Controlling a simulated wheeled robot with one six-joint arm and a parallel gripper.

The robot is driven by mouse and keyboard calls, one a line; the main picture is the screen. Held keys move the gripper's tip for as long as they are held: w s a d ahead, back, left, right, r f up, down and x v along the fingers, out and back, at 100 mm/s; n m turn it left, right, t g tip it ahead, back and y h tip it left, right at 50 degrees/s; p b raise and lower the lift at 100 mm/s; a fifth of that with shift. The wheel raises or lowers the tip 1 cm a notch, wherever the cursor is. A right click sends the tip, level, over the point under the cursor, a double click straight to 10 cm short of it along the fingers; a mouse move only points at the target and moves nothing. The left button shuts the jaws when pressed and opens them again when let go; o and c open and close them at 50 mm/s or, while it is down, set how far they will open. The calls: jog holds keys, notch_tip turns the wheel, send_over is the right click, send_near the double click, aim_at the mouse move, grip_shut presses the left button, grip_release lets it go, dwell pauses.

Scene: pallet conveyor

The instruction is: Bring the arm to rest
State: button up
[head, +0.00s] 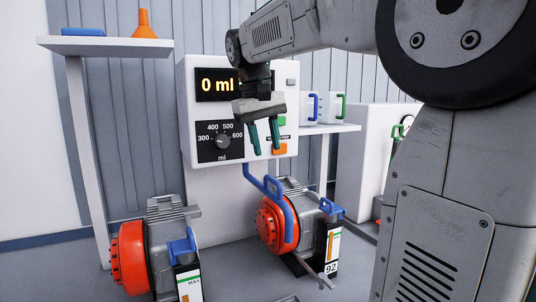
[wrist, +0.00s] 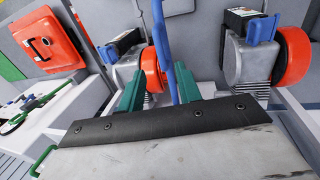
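My gripper (head: 264,150) hangs from my raised arm in front of the white dispenser panel, fingers pointing down. Its two green fingers are apart, with nothing held between them. In the wrist view the gripper (wrist: 160,82) also shows a gap between the fingers; a blue spout (wrist: 172,50) is seen beyond that gap. In the head view this spout (head: 268,188) is below the gripper, apart from it.
The dispenser (head: 240,148) reads 0 ml and has a dial (head: 222,141). Below are a left engine (head: 128,258) and a right engine (head: 273,224), both red-ended. A shelf (head: 105,46) holds an orange funnel (head: 143,24). Two jugs (head: 322,108) stand behind.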

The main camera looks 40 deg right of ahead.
jog(key=shift+a, duration=0.1)
dwell(0.5)
jog(key=s+a+f+n+t+y, duration=0.1)
jog(key=s+a+f, duration=0.6)
jog(key=s+f, duration=0.3)
jog(key=s+a+f+n+t+y, duration=0.1)
jog(key=s+a+f, duration=0.6)
jog(key=s+f, duration=0.2)
jog(key=shift+s+a+f+n, duration=0.25)
jog(key=shift+s+f+n, duration=0.15)
jog(key=shift+s, duration=0.65)
